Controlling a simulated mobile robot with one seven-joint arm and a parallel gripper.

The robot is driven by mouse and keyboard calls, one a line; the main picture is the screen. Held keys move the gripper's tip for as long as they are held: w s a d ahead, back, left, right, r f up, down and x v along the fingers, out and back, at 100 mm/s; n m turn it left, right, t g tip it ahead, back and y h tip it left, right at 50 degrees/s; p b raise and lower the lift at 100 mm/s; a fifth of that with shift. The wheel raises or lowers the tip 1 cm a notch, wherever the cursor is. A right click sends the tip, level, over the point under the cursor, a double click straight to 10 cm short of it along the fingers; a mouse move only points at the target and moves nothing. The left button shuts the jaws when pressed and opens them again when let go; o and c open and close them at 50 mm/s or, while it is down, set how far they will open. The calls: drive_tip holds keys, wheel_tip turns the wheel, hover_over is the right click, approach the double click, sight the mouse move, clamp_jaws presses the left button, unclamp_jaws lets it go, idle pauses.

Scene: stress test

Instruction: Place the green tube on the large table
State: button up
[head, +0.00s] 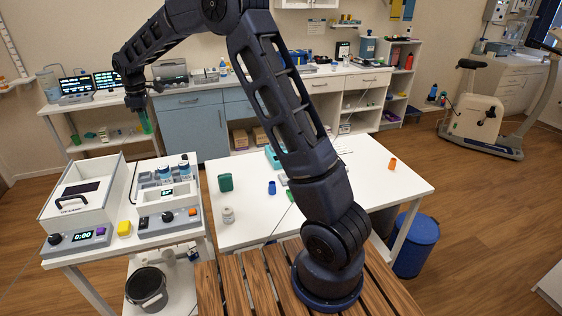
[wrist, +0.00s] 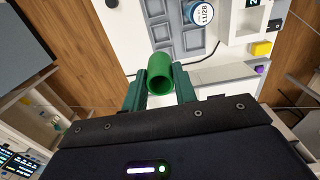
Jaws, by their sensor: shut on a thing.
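The green tube (wrist: 160,70) is between the two fingers of my gripper (wrist: 160,88), with its open end facing the wrist camera. In the head view the green tube (head: 145,122) hangs below my gripper (head: 137,106), in the air beyond the small table with the devices. My gripper is shut on it. The large table (head: 240,200) is the white table at the centre. My arm crosses in front of it and hides part of its right half.
On the large table are a dark green container (head: 225,182), a blue cup (head: 272,187), an orange cup (head: 392,164) and a small jar (head: 228,215). The small table at left holds a device with a lid (head: 78,200) and a tube block (head: 165,195). Bare tabletop shows at front left.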

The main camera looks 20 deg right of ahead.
drive_tip(key=d+f, duration=0.3)
drive_tip(key=d, duration=1)
drive_tip(key=d+f, duration=0.3)
drive_tip(key=d, duration=1)
drive_tip(key=d+f, duration=0.3)
drive_tip(key=d, duration=1)
drive_tip(key=f, duration=1.9)
drive_tip(key=shift+w+d+f, duration=0.15)
drive_tip(key=shift+w, duration=0.05)
drive_tip(key=shift+f, duration=0.1)
drive_tip(key=o, duration=1)
drive_tip(key=shift+c, duration=0.2)
